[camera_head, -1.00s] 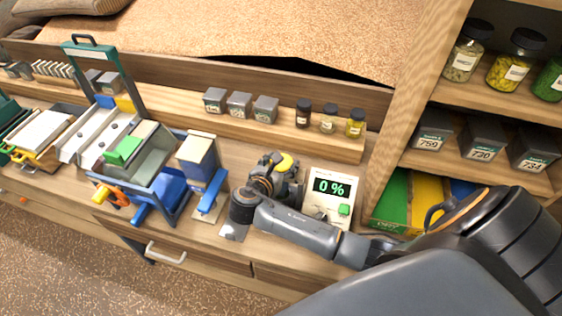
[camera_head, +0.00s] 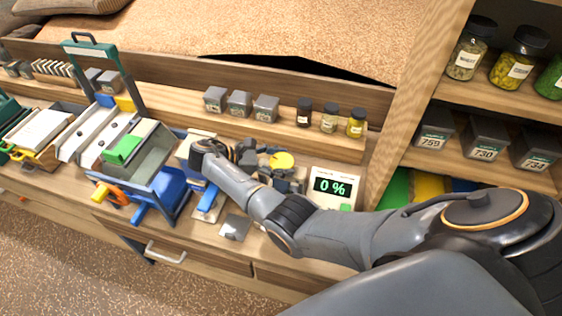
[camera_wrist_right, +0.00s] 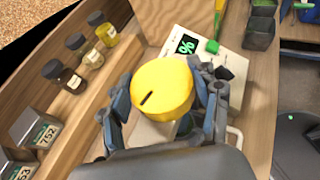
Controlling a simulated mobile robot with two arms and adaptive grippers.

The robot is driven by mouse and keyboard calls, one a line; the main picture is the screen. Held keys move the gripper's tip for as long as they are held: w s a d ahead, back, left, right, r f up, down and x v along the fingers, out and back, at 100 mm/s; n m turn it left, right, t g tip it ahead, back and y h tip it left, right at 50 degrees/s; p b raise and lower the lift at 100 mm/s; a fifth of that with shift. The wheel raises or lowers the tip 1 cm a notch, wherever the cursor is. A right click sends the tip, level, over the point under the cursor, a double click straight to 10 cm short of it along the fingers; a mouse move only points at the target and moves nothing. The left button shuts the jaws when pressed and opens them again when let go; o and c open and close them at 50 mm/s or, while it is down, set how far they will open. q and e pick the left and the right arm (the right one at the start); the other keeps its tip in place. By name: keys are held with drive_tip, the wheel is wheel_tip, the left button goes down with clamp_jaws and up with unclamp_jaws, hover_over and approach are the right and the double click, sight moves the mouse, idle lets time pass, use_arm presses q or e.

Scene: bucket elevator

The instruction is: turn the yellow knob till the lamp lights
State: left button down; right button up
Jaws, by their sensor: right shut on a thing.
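The yellow knob (camera_head: 282,160) is a round disc with a dark slot mark on its top, seen close in the right wrist view (camera_wrist_right: 163,88). My right gripper (camera_head: 276,170) is shut on it, with one finger on each side in the right wrist view (camera_wrist_right: 162,97). My right wrist lies to the left of the knob in the head view. Beside the knob stands a white panel (camera_head: 334,175) with a green "0 %" display. I cannot make out a lit lamp. What lies under the knob is mostly hidden by the gripper. My left gripper is not in view.
A blue-framed machine with a grey bin (camera_head: 140,158) stands left of my wrist. Grey boxes (camera_head: 239,104) and small jars (camera_head: 330,119) line the ledge behind. A shelf post (camera_head: 408,105) rises at right. A metal plate (camera_head: 235,227) lies in front.

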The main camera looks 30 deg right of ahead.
drive_tip(key=shift+m+g+y, duration=0.3)
drive_tip(key=shift+m+g, duration=0.3)
drive_tip(key=shift+m, duration=0.1)
drive_tip(key=shift+f+m+g+y+b, duration=0.1)
drive_tip(key=shift+m+g+y+b, duration=0.3)
drive_tip(key=shift+m+g, duration=0.45)
drive_tip(key=o, duration=1.2)
drive_tip(key=shift+s+d, duration=0.1)
drive_tip(key=shift+d, duration=0.05)
drive_tip(key=shift+c, duration=0.2)
drive_tip(key=shift+n, duration=0.25)
drive_tip(key=shift+t, duration=0.25)
